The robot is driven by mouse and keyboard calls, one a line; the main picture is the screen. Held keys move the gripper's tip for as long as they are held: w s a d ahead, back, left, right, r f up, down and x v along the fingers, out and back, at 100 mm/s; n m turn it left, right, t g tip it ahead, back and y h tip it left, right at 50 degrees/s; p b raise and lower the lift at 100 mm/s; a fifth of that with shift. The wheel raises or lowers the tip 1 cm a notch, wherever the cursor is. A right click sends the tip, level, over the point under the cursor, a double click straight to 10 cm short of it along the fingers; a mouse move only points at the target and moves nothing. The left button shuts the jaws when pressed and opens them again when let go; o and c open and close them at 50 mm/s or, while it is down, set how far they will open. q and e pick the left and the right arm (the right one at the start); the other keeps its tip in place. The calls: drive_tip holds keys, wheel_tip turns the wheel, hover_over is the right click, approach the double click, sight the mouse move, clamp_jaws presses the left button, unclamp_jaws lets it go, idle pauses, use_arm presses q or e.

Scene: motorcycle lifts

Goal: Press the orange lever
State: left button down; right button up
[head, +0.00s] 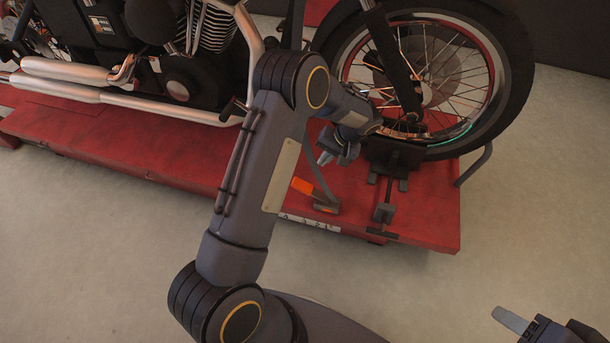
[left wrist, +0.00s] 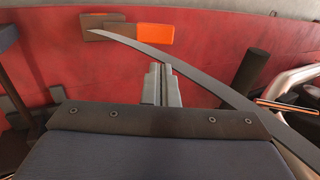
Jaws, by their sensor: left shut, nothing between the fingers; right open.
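The orange lever (head: 302,186) lies low at the near side of the red lift platform in the head view, partly behind my left arm. In the left wrist view its bright orange end (left wrist: 154,34) shows at the top, beside a brown block (left wrist: 105,26). My left gripper (head: 324,158) is shut and empty, apart from the lever, just beyond it in the head view. Its closed fingers (left wrist: 162,82) point toward the lever in the left wrist view, with a visible gap. My right gripper (head: 518,322) is partly in view at the bottom right, open and away from the lift.
A motorcycle stands on the red platform (head: 120,150), its front wheel (head: 510,75) at the right. A dark wheel chock (head: 392,155) stands under the wheel. A thin grey curved bar (head: 318,175) passes close to the lever and left fingers (left wrist: 215,85). The near floor is clear.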

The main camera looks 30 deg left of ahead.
sight(301, 184)
use_arm(q)
drive_tip(key=shift+w+f, duration=0.15)
drive_tip(key=shift+f, duration=0.05)
drive_tip(key=b+x, duration=0.5)
drive_tip(key=x, duration=0.9)
drive_tip(key=shift+a, duration=0.15)
